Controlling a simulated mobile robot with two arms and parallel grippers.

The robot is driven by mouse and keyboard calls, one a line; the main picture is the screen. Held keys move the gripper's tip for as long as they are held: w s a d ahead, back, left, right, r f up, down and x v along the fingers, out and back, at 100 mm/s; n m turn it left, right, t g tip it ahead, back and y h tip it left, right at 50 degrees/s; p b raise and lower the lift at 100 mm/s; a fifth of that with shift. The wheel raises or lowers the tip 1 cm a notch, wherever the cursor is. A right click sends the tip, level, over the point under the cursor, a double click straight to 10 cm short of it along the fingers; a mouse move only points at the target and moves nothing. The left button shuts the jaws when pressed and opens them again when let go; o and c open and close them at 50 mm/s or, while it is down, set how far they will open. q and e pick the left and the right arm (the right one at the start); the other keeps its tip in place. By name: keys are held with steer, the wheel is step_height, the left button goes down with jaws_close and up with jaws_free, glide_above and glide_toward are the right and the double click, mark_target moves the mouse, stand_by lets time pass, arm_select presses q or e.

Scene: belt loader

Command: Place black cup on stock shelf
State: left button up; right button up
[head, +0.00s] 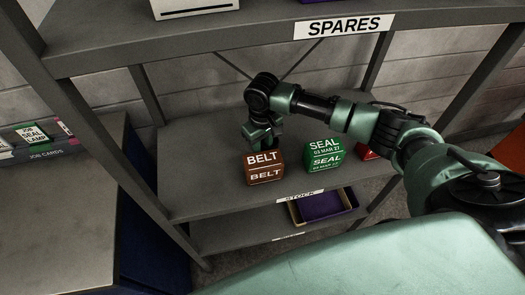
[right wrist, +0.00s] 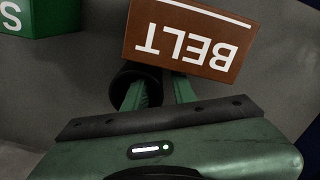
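The black cup (right wrist: 122,80) shows in the right wrist view, its round mouth towards the camera. One green finger of my right gripper (right wrist: 163,84) reaches into its mouth and the other is outside its wall. Whether the fingers press on the wall or stand apart from it I cannot tell. In the head view my right gripper (head: 262,136) is low over the stock shelf (head: 195,165), just behind the brown BELT box (head: 264,176); I cannot make out the cup there. My left gripper is not in view.
A green SEAL box (head: 324,155) stands right of the BELT box, with a red box (head: 368,151) beyond it. A purple-lined tray (head: 326,207) is on the level below. The SPARES shelf (head: 200,35) is overhead. The stock shelf's left part is clear.

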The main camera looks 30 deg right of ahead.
step_height(320, 180, up, 10)
steer(key=shift+r+b, duration=0.1)
steer(key=shift+b, duration=0.3)
stand_by(0.3)
